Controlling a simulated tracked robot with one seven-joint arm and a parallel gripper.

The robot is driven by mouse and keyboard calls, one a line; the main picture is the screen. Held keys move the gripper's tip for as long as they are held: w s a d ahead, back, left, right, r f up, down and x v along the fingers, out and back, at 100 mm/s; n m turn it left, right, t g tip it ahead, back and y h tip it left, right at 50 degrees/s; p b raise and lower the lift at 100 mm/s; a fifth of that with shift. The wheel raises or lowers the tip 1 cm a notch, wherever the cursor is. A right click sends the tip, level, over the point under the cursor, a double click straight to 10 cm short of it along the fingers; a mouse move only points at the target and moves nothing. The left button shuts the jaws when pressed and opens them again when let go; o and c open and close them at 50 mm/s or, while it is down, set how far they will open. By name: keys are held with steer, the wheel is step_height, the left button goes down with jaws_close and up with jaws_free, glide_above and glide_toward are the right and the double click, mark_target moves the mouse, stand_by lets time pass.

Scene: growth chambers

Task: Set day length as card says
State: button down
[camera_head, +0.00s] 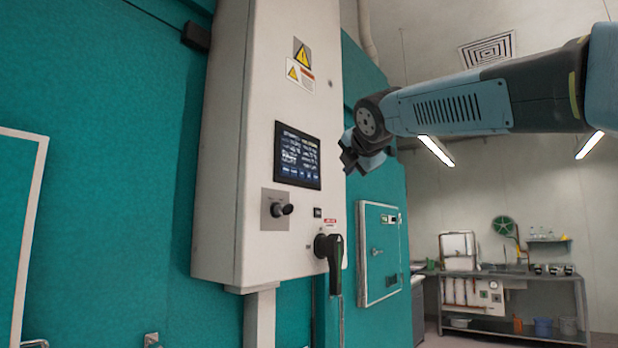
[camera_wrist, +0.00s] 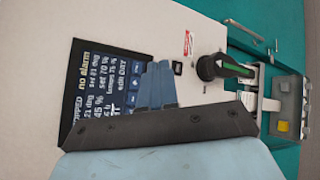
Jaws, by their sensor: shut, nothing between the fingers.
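The control screen (camera_head: 298,156) is a dark touch panel with white text on the white cabinet. In the wrist view the screen (camera_wrist: 105,80) appears turned on its side; I read "no alarm", "set 21 deg", "set 70 %", "lamps 75 %" and "edit DAY", with a row of blue keys (camera_wrist: 133,83). My gripper (camera_head: 352,157) is shut and empty, just right of the screen. In the wrist view its blue fingers (camera_wrist: 157,85) overlap the screen's edge near the keys and hide part of it. I cannot tell whether they touch. I cannot make out any card.
Below the screen are a black knob (camera_head: 283,209) on a grey plate and a black rotary handle (camera_head: 332,250) that sticks out; the handle also shows in the wrist view (camera_wrist: 210,68). Warning labels (camera_head: 300,74) sit above. A bench (camera_head: 510,276) stands far right.

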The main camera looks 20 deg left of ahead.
steer(key=w+a, duration=0.3)
steer(key=a, duration=0.5)
steer(key=shift+w, duration=0.2)
steer(key=shift+a, duration=0.2)
stand_by(2.0)
steer(key=shift+w+a, duration=0.15)
steer(key=shift+a, duration=0.05)
steer(key=shift+w+a, duration=0.1)
steer(key=shift+a, duration=0.2)
stand_by(0.7)
steer(key=shift+d, duration=0.1)
steer(key=shift+s+d, duration=0.3)
steer(key=shift+d, duration=0.25)
steer(key=shift+d, duration=0.1)
steer(key=shift+s+d, duration=0.3)
steer(key=shift+d, duration=0.45)
steer(key=shift+s+d, duration=0.35)
steer(key=shift+d, duration=0.4)
steer(key=shift+s+d, duration=0.3)
steer(key=shift+d, duration=0.45)
